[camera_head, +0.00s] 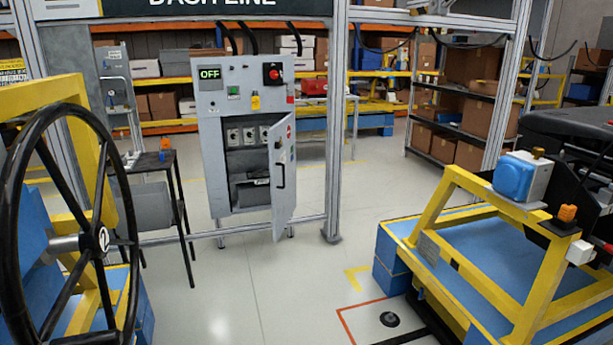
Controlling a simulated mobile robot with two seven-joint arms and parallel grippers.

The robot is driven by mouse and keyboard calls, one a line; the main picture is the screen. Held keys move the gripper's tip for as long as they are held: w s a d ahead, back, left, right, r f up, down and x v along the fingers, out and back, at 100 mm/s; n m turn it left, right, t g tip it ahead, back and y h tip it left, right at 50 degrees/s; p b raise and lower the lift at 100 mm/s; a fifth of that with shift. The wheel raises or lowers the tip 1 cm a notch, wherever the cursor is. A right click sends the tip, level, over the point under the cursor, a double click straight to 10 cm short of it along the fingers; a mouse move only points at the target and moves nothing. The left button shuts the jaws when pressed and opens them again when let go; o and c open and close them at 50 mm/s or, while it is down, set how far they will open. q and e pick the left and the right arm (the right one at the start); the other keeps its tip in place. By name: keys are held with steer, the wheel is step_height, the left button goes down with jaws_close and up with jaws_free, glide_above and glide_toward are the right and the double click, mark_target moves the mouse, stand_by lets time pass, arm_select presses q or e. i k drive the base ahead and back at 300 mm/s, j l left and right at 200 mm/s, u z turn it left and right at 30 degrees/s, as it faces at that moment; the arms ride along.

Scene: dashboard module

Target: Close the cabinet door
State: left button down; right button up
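A grey electrical cabinet (215,122) stands upright ahead of me, left of the middle of the head view. Its top panel has a display reading OFF, a red rotary switch and small buttons. Its door (284,190) is hinged on the right side and stands open, swung out toward me. The door has a dark vertical handle (280,176). Inside the open cabinet I see several round components and a dark lower compartment. Neither of my grippers is in view.
A metal frame post (336,120) stands just right of the cabinet. A black steering wheel (70,230) on a yellow stand fills the left. A yellow and blue cart (480,255) is at right. A small dark table (150,165) stands left of the cabinet. Floor between is clear.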

mark_target(289, 175)
steer(key=i+l+z, duration=0.1)
steer(key=i+l, duration=0.5)
steer(key=i+z, duration=0.1)
steer(key=i, duration=0.4)
steer(key=i+j, duration=0.15)
steer(key=i, duration=0.4)
steer(key=i+j+z, duration=0.1)
steer(key=i+j, duration=0.15)
steer(key=i, duration=0.3)
steer(key=i+j+z, duration=0.1)
steer(key=i+j, duration=0.2)
steer(key=i, duration=0.25)
steer(key=i+j+z, duration=0.1)
steer(key=i+j, duration=0.25)
steer(key=i, duration=0.15)
